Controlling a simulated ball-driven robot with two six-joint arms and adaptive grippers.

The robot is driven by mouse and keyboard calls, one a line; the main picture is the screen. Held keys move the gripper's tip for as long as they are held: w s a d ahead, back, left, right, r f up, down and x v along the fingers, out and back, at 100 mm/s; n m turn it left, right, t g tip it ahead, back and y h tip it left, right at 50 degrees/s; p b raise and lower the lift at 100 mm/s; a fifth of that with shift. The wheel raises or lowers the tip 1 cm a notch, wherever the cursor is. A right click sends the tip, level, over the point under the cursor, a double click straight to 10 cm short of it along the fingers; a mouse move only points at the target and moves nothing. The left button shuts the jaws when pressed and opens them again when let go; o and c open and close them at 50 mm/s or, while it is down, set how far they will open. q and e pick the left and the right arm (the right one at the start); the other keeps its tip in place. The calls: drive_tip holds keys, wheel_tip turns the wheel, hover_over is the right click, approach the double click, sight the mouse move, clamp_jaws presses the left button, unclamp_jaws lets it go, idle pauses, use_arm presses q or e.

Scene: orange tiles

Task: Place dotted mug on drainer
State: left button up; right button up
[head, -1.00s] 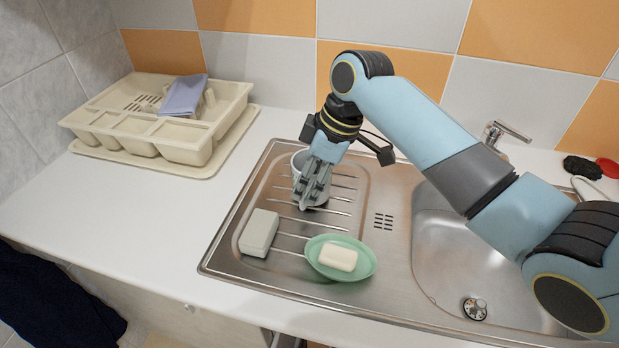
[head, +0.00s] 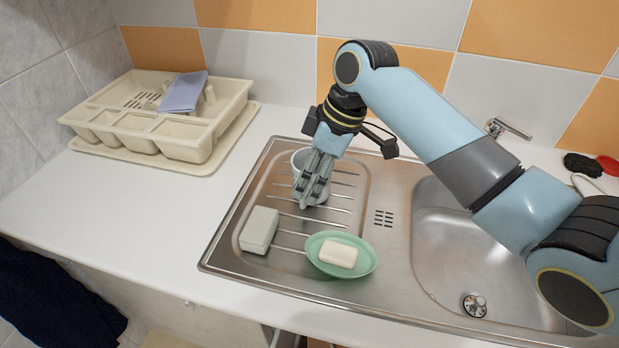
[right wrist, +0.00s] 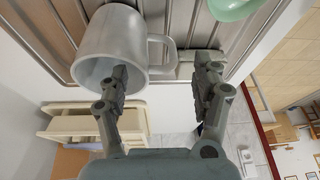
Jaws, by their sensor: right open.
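A pale grey mug (head: 297,161) is on the ribbed metal drainboard of the sink, partly hidden behind my right gripper (head: 313,200). I cannot make out dots on it. In the right wrist view the mug (right wrist: 112,38) is at the upper left, its handle between the two open fingers of my right gripper (right wrist: 160,85). One finger overlaps the mug's rim in the picture; I cannot tell whether it touches. The beige dish drainer (head: 188,152) stands on a tray at the left back of the counter. My left gripper is out of view.
A green soap dish (head: 318,262) with a bar of soap (head: 338,254) and a grey block (head: 259,230) lie in front of the mug. A blue-grey cloth (head: 183,93) lies in the drainer. The sink basin and tap (head: 508,128) are at right. White counter (head: 130,220) is clear.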

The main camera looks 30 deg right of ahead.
drive_tip(key=v, duration=1)
drive_tip(key=shift+r+b, duration=0.4)
drive_tip(key=shift+s+d, duration=0.1)
